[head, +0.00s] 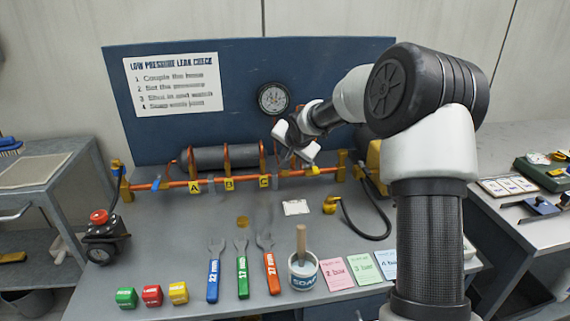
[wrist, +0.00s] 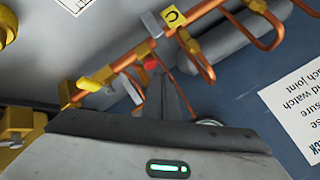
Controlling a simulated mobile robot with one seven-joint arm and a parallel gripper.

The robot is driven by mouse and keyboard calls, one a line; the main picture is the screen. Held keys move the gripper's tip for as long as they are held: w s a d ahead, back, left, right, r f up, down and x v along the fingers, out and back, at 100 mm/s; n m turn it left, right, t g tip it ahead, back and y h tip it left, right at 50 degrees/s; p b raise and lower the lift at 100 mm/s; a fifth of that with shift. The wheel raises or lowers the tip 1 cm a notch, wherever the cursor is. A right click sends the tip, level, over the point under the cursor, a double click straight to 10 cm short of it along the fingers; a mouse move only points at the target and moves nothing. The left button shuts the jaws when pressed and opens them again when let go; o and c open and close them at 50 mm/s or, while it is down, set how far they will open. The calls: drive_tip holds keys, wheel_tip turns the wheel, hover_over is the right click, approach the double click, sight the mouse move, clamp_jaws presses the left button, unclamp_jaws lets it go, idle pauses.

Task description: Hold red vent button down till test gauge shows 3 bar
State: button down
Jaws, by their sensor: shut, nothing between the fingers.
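The red vent button (wrist: 151,64) shows as a small red spot on the orange pipe line in the wrist view, between the C tag and a yellow lever. My gripper (wrist: 157,76) is shut and empty, with its fingertips right at the button. I cannot tell whether they press it. In the head view my gripper (head: 288,158) is at the pipe just right of the C tag, and it hides the button. The round test gauge (head: 272,98) is on the blue board above; its reading is too small to make out.
The orange pipe (head: 140,187) carries tags A, B and C, with a grey cylinder (head: 200,158) behind. A yellow lever (head: 312,171) is close to the right of my gripper. Several wrenches (head: 242,275), a soap pot (head: 302,272) and coloured cards (head: 337,273) lie in front.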

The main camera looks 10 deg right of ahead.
wheel_tip(320, 180, up, 5)
drive_tip(key=p, duration=0.3)
drive_tip(key=shift+p, duration=0.35)
idle(1.5)
